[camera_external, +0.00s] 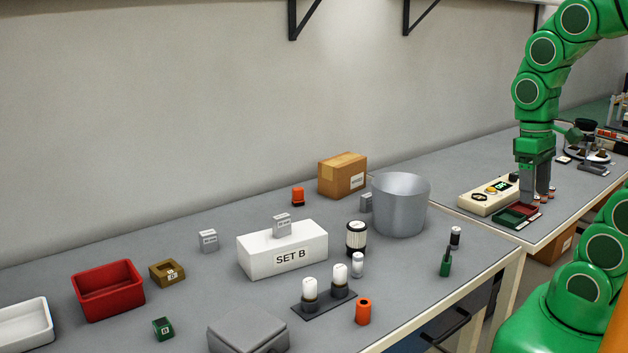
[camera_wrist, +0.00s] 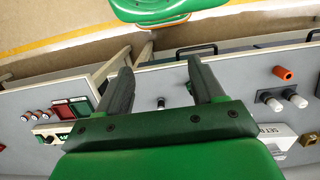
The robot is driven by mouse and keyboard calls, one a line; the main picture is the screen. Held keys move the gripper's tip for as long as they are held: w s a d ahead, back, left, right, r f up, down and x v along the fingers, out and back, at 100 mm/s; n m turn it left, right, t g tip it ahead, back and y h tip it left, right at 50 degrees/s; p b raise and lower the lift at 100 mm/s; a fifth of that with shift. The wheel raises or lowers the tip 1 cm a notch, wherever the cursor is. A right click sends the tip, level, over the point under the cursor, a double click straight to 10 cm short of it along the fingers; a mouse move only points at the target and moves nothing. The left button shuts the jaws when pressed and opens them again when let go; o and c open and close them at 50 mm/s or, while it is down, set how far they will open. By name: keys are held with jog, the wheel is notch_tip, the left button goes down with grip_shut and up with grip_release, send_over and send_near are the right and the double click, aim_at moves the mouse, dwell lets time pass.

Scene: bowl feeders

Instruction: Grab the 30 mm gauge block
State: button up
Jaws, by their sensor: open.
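Several small grey blocks with labels stand on the near bench; their print is too small to read, so I cannot tell which is the 30 mm gauge block. One grey block (camera_external: 208,240) stands left of the white SET B box (camera_external: 265,258). Another grey block (camera_external: 282,225) is on top of that box. A third grey block (camera_external: 366,202) is partly hidden behind the metal bucket. My gripper (camera_external: 539,192) points down over the far right bench, well away from the blocks. In the wrist view my gripper (camera_wrist: 160,72) is open with nothing between its fingers.
The metal bucket (camera_external: 400,208) and cardboard box (camera_external: 342,175) stand at the near bench's back right. A black-and-white cylinder (camera_external: 356,238), white-topped pieces (camera_external: 340,275) and an orange cylinder (camera_external: 363,311) stand in front. A control box (camera_external: 488,196) and divided tray (camera_external: 515,216) are beside my gripper.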

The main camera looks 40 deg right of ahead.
jog(key=shift+w, duration=0.1)
jog(key=shift+c, duration=0.2)
jog(key=m+y, duration=1.2)
jog(key=m, duration=0.1)
send_over(213, 231)
jog(key=s+d, duration=1)
jog(key=s, duration=0.3)
notch_tip(213, 231, down, 7)
jog(key=w+a+f+m+t, duration=0.1)
jog(key=w+f+m, duration=0.1)
jog(key=w+f, duration=0.1)
jog(key=w+a+f+m+t+y, duration=0.1)
jog(key=w+a+f+m, duration=0.1)
jog(key=w+f, duration=0.2)
jog(key=w+a+f+m+t, duration=0.1)
jog(key=w+f+m, duration=0.1)
jog(key=w, duration=0.3)
jog(key=shift+a+f, duration=0.3)
jog(key=shift+f, duration=0.35)
jog(key=shift+a+f, duration=0.25)
jog(key=shift+a, duration=0.05)
jog(key=shift+x, duration=3.65)
jog(key=shift+w+d+f, duration=0.1)
jog(key=shift+w+d, duration=0.05)
jog(key=shift+w, duration=0.05)
grip_shut()
